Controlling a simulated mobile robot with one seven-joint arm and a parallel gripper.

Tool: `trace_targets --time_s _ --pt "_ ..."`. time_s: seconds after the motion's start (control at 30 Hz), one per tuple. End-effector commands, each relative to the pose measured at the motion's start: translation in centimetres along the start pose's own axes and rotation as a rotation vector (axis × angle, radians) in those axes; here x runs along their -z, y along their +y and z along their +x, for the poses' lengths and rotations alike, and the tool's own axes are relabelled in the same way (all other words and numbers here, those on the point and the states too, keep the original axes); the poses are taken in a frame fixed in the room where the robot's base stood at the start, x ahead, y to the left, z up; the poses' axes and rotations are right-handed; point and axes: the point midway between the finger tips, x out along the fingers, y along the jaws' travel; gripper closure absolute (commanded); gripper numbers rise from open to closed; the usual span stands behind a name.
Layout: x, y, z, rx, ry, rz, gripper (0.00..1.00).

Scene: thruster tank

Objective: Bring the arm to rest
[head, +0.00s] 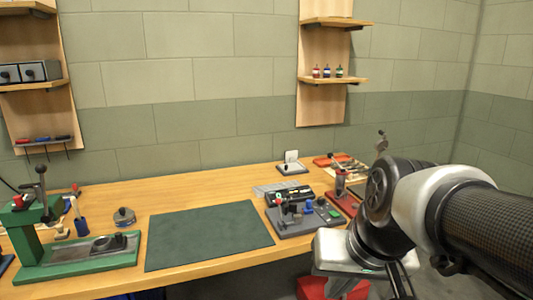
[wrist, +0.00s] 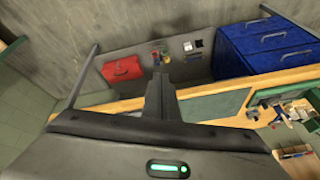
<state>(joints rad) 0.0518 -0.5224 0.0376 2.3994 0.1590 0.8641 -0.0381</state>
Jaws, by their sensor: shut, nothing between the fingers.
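My gripper (wrist: 159,82) shows in the wrist view with its dark fingers together and nothing between them. It is above and in front of the bench edge, apart from everything on the bench. My arm reaches in from the right in the head view, bent at a dark joint, with the hand low beside the bench's right end. The fingertips are not clear in the head view.
The wooden bench (head: 200,276) carries a green mat (head: 208,235), a green press (head: 85,256) and a grey fixture (head: 303,221). Below, the wrist view shows a red toolbox (wrist: 122,69) and blue drawers (wrist: 265,45). Wall shelves (head: 333,80) hang behind.

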Motion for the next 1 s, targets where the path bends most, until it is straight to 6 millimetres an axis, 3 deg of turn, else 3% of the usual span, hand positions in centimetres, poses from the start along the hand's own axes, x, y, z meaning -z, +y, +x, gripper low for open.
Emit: trace_targets --time_s 0.27,0.8,1.0 --pt "-3.6 2.5 -3.1 -0.091 0.092 -0.080 1.00" --pt "2.0 0.8 -16.1 -0.093 0.088 -0.080 1.00" --pt "3.0 0.5 -18.5 -0.093 0.087 -0.080 1.00"
